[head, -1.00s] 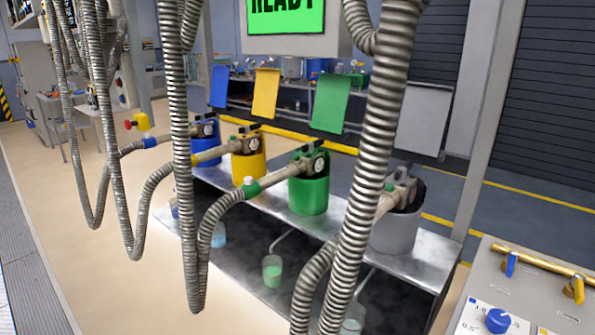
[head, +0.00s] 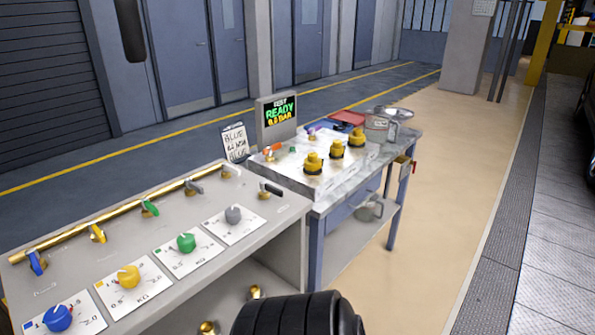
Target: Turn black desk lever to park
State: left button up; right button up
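The black desk lever (head: 271,190) sits on a brass fitting at the far right end of the sloped grey control desk. Its black handle lies nearly flat, pointing down to the right. No park marking is readable beside it. Neither of my grippers shows in the head view, and nothing visible touches the lever.
Blue (head: 37,263), yellow (head: 97,233), green (head: 150,208) and grey (head: 194,187) levers sit along a brass pipe. Matching dials line the desk front. A bench (head: 325,205) with yellow-capped fittings and a READY screen (head: 279,112) adjoins it. A black ribbed shape (head: 298,315) fills the bottom edge.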

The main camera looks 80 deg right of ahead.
aim_at(265, 187)
jog(key=z, duration=2.5)
jog(key=l, duration=0.05)
